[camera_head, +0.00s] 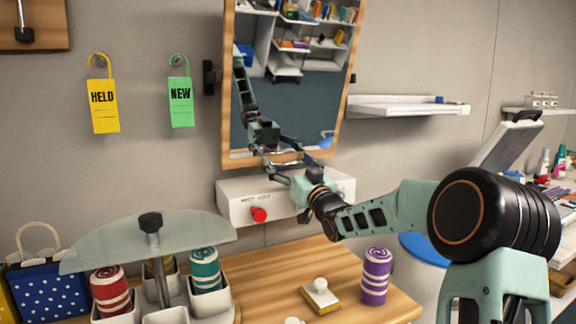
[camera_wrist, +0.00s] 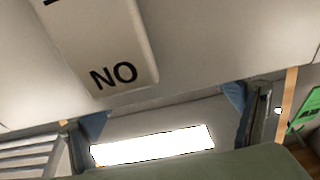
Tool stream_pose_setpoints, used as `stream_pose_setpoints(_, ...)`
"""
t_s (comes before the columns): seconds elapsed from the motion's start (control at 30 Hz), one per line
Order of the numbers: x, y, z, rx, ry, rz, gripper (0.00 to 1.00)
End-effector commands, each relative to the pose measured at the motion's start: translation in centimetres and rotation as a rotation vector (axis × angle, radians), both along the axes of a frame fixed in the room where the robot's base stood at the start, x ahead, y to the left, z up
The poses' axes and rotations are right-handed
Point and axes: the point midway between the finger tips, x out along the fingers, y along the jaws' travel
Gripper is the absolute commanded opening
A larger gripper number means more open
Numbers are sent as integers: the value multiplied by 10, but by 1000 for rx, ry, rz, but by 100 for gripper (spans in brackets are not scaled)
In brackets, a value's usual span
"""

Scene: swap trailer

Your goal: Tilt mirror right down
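The mirror (camera_head: 300,110) has a wooden frame and hangs on the grey wall in the head view, leaning at an angle. It reflects my arm and shelves. My gripper (camera_head: 278,165) is at the mirror's lower edge; whether it touches the frame I cannot tell. In the wrist view my gripper (camera_wrist: 165,112) has its two fingers wide apart, with blue pads. Nothing is clearly held between them. A bright white panel (camera_wrist: 155,145) shows between the fingers, and a thin wooden strip (camera_wrist: 288,105) stands at the right.
A white box (camera_head: 235,207) with a red knob (camera_head: 259,214) is just below the mirror. Yellow (camera_head: 103,112) and green (camera_head: 180,102) tags hang left of it. A wooden counter below holds a purple striped roll (camera_head: 376,276) and a rack of rolls. A wall shelf (camera_head: 408,107) is at right.

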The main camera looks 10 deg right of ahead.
Motion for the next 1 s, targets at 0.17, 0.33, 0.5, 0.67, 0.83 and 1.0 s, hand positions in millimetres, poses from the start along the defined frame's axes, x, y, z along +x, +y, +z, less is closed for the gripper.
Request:
stream_pose_setpoints(0.17, 0, 0, -3, -1, 6, 1, 86)
stream_pose_setpoints(0.33, -3, -1, -5, -3, 8, 1, 86)
stream_pose_setpoints(0.5, -20, -6, -10, -5, 9, 1, 86)
stream_pose_setpoints(0.67, -47, -15, -18, -5, 9, -1, 86)
stream_pose_setpoints(0.83, -76, -25, -25, -5, 6, -2, 86)
stream_pose_setpoints(1.0, -98, -32, -32, -3, 6, 0, 86)
